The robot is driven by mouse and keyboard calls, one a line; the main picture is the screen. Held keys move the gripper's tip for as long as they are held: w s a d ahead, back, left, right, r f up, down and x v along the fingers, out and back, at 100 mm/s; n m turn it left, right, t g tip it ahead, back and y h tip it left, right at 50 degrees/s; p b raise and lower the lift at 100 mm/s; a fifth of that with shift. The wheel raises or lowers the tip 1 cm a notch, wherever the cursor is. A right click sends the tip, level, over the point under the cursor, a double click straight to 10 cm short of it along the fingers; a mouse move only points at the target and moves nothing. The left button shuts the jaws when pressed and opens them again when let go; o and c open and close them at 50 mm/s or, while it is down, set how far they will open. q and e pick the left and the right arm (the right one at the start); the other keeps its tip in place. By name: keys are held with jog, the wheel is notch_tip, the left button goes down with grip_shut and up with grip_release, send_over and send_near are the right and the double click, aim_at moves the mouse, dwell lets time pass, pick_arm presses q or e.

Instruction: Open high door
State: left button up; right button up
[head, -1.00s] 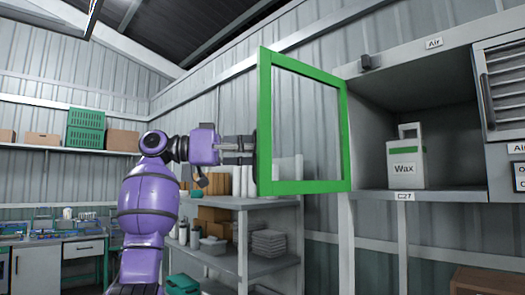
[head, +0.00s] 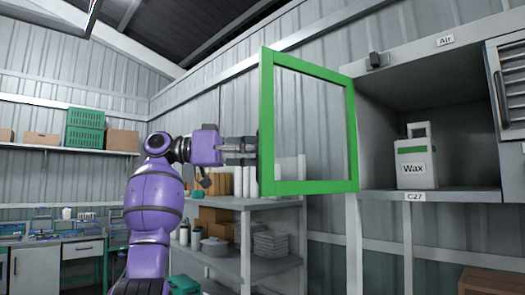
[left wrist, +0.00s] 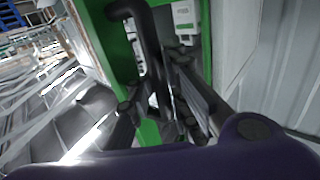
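The high door (head: 352,130) is a green frame with a clear pane. It stands swung wide open to the left of the high cabinet (head: 455,196), labelled C27. My left gripper (head: 248,150) is at the door's free left edge in the head view, where the handle is hidden. In the left wrist view, the door's green frame (left wrist: 103,45) surrounds a dark curved handle (left wrist: 150,45). The left gripper's fingers (left wrist: 165,85) lie on both sides of the handle's lower part and appear closed on it. My right gripper is not in view.
A white Wax container (head: 416,165) stands inside the open cabinet. A louvred door (head: 512,90) is at its right. Grey shelving (head: 242,203) with bottles, boxes and stacked trays stands behind my left arm. A wall shelf (head: 65,150) carries green crates and cartons.

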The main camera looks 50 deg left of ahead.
pick_arm(q)
jog(key=v, duration=1.3)
jog(key=shift+d, duration=0.1)
dwell(0.3)
